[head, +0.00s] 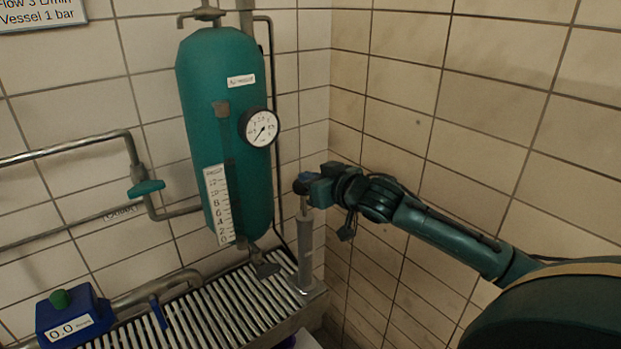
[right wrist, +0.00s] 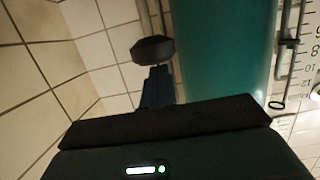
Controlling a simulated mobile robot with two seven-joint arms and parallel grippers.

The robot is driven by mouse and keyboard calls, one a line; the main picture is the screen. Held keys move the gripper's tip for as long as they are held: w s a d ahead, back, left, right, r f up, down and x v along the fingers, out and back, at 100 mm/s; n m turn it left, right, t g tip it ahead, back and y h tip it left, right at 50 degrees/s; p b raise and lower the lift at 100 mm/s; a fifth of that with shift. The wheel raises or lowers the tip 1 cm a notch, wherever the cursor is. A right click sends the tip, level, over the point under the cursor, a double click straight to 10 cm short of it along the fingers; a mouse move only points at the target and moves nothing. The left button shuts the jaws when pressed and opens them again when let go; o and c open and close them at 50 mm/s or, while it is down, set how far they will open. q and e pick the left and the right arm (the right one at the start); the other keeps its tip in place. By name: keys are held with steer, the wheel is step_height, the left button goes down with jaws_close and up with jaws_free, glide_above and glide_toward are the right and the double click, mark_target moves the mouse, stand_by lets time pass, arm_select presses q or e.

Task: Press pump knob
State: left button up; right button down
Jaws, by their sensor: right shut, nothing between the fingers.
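The dark round pump knob (head: 302,184) sits on top of a thin rod above the grey upright pump cylinder (head: 305,256), to the right of the green vessel. My right gripper (head: 313,188) comes in from the right with its blue fingers shut and empty, at the knob. In the right wrist view the knob (right wrist: 152,49) shows just beyond the tips of the shut fingers (right wrist: 158,85). I cannot tell whether the fingers touch it. My left gripper is not in view.
The green vessel (head: 235,140) with a round gauge (head: 262,128) and a level scale (head: 218,205) stands left of the pump. A slatted grate (head: 220,310) lies below. A blue box (head: 72,318) with a green button is at lower left. Tiled walls meet behind the pump.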

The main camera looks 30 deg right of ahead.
mark_target(304, 199)
step_height(304, 199, down, 6)
steer(key=shift+b, duration=0.9)
steer(key=shift+f, duration=0.2)
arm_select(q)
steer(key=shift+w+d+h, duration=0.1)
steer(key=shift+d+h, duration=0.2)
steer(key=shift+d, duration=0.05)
